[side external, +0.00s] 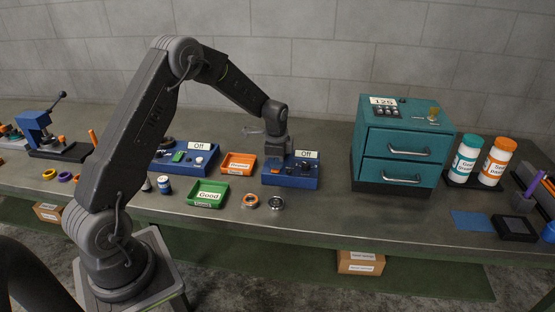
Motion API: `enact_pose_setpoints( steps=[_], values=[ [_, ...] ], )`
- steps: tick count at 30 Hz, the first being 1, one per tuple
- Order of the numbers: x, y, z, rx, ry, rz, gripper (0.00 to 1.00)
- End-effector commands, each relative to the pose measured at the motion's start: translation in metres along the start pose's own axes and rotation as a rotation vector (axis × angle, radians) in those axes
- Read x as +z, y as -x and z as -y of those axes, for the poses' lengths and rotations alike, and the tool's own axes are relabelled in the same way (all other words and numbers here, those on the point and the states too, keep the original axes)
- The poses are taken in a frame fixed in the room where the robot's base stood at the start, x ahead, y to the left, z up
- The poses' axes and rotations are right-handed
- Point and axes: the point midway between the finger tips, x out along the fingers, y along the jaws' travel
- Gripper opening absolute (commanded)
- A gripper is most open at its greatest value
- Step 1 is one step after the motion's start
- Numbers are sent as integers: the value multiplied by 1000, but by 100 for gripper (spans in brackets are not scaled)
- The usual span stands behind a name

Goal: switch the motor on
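Two blue control boxes stand on the bench, each with a white sign reading "Off". The right box (303,182) has small knobs or buttons on top and a sign (307,154) at its back. The left box (205,168) has a green part and a light knob on top, with its own sign (200,146). I cannot tell which box belongs to the motor. My gripper (273,160) points down at the left part of the right box, close above or touching it. Its fingers are small and dark here, so their opening is unclear, and they partly hide the box top.
An orange tray (238,171) and a green tray marked "Good" (207,201) lie left of the right box. Two rings (276,203) lie in front of it. A teal drawer cabinet (400,172) stands to the right, with bare bench between.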

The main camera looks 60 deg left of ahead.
Motion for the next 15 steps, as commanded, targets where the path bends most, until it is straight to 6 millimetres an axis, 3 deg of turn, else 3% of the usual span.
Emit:
enact_pose_setpoints(
  steps=[10,15],
  values=[
    [0,0,-3,5,-2,2,0],
    [0,14,-3,1,-2,0,0]
  ],
)
